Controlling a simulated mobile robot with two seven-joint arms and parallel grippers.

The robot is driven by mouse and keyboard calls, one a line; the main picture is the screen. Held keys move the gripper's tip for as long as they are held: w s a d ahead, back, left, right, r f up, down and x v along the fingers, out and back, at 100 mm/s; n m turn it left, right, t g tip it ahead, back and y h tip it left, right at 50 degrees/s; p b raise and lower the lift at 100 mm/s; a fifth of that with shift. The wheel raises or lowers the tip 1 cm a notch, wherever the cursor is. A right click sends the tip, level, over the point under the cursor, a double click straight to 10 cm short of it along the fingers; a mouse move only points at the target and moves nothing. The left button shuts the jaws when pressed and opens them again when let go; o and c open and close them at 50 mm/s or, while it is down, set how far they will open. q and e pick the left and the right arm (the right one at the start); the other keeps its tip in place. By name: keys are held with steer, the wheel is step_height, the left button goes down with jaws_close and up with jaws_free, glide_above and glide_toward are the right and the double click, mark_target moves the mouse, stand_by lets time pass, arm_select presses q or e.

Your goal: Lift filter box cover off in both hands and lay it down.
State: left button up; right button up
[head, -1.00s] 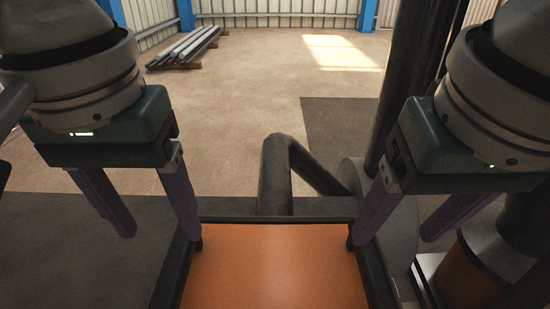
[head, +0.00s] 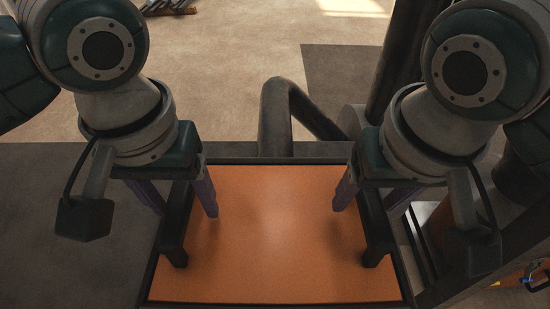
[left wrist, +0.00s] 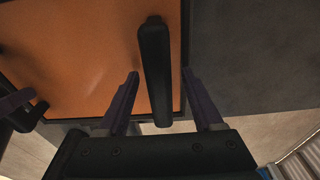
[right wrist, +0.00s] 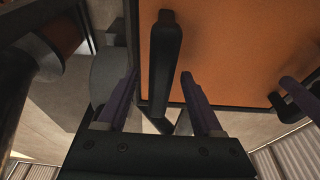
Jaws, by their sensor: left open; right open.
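The filter box cover (head: 280,240) is an orange panel lying flat in a dark frame, with a black bar handle on each side. The left handle (head: 172,235) and right handle (head: 378,235) stand up from it. My left gripper (head: 186,208) is open, its purple fingers either side of the left handle's far part; the left wrist view shows this handle (left wrist: 155,75) between the fingers. My right gripper (head: 368,205) is open likewise around the right handle, also seen between the fingers in the right wrist view (right wrist: 165,65). Contact with the handles cannot be told.
A dark bent pipe (head: 275,115) rises just behind the box, and a thick dark column (head: 405,60) stands behind right. Machine parts crowd the right side. Dark floor (head: 80,240) lies clear at left. Metal bars lie far back on the floor.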

arm_select(q)
jaws_close()
arm_select(e)
jaws_close()
stand_by(1.2)
